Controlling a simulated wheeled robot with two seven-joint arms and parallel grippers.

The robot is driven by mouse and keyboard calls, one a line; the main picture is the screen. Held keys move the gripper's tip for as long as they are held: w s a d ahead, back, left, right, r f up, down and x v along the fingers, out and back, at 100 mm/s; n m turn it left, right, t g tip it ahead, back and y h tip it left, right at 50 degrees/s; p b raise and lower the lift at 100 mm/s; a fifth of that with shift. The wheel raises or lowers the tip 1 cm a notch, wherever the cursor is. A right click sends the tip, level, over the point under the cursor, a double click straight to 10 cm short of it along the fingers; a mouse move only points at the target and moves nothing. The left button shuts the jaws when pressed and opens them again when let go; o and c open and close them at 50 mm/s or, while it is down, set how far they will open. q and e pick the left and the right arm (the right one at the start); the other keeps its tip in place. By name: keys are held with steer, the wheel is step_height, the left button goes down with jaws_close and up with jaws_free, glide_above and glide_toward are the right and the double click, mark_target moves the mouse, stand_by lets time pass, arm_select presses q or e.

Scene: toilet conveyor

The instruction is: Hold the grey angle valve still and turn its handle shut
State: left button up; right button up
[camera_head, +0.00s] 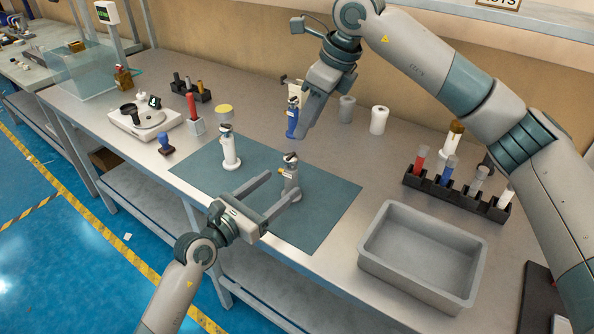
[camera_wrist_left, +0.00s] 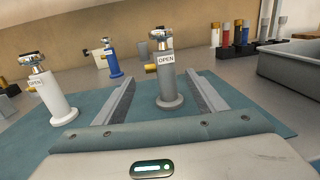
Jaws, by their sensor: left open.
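The grey angle valve (camera_head: 291,181) stands upright on the teal mat, with a metal handle (camera_head: 291,158) on top and a brass outlet on its left side. In the left wrist view the grey valve (camera_wrist_left: 168,90) bears an OPEN label. My left gripper (camera_head: 283,183) is open, its two fingers on either side of the grey valve's body, with a gap visible on both sides in the wrist view. My right gripper (camera_head: 305,122) hangs above and behind the grey valve, beside the blue valve (camera_head: 292,122). Whether its fingers are apart is unclear.
A white valve (camera_head: 229,152) stands on the mat (camera_head: 325,210) to the left. A grey bin (camera_head: 371,251) and a black rack (camera_head: 458,196) of tubes are at the right. A white scale-like device (camera_head: 145,121) and a red-handled tool (camera_head: 192,108) stand at the left.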

arm_select(q)
steer(key=x, duration=0.8)
steer(key=shift+w+d, duration=0.15)
steer(key=shift+d, duration=0.05)
steer(key=shift+c, duration=0.4)
jaws_close()
steer(key=c, duration=1.4)
jaws_free()
jaws_close()
